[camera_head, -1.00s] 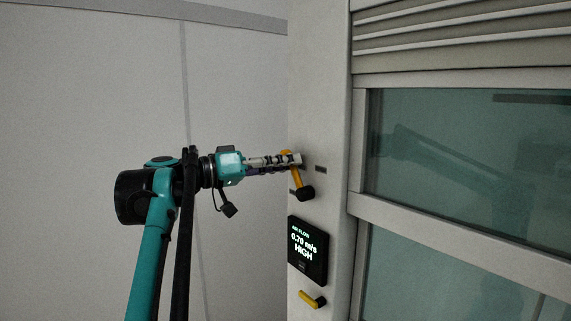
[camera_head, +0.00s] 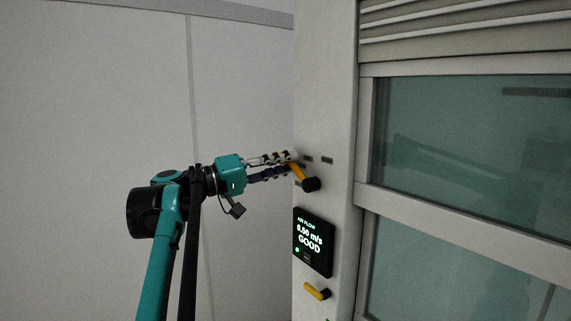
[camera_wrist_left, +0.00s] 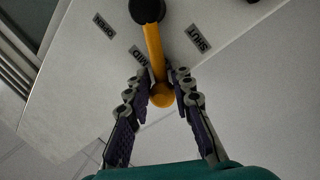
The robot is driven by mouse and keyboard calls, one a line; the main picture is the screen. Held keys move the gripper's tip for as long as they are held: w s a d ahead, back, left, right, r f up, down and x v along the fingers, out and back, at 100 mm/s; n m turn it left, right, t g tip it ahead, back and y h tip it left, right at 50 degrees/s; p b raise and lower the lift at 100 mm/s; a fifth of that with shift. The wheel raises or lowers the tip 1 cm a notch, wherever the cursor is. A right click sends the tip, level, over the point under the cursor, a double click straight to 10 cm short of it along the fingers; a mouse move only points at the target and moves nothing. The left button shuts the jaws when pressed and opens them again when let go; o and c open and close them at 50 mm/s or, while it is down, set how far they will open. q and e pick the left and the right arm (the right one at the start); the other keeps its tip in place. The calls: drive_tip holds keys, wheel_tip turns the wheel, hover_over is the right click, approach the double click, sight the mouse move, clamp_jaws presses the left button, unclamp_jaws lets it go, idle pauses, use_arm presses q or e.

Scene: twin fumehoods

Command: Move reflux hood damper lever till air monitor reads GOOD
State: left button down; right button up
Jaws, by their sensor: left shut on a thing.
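The yellow damper lever (camera_head: 300,175) with its black pivot hub (camera_head: 311,184) is on the hood's side post. My left gripper (camera_head: 292,161) is at its yellow end. In the left wrist view the lever (camera_wrist_left: 154,48) runs from the black hub down between the fingers, and my left gripper (camera_wrist_left: 162,90) is shut on it near its round knob. Labels SHUT, MID and OPEN surround it; the lever lies by MID. The air monitor (camera_head: 313,243) below reads AIR FLOW, about 0.50 m/s, GOOD, with a green light. My right gripper is not in view.
A second yellow handle (camera_head: 317,291) sits on the post below the monitor. The glass sash (camera_head: 470,150) of the hood is to the right. A plain pale wall (camera_head: 90,100) fills the left, with free room in front.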

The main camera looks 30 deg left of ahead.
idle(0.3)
use_arm(q)
drive_tip(key=c, duration=1.4)
unclamp_jaws()
drive_tip(key=shift+c, duration=0.2)
drive_tip(key=shift+o, duration=0.7)
drive_tip(key=shift+a, duration=0.15)
drive_tip(key=v, duration=1.2)
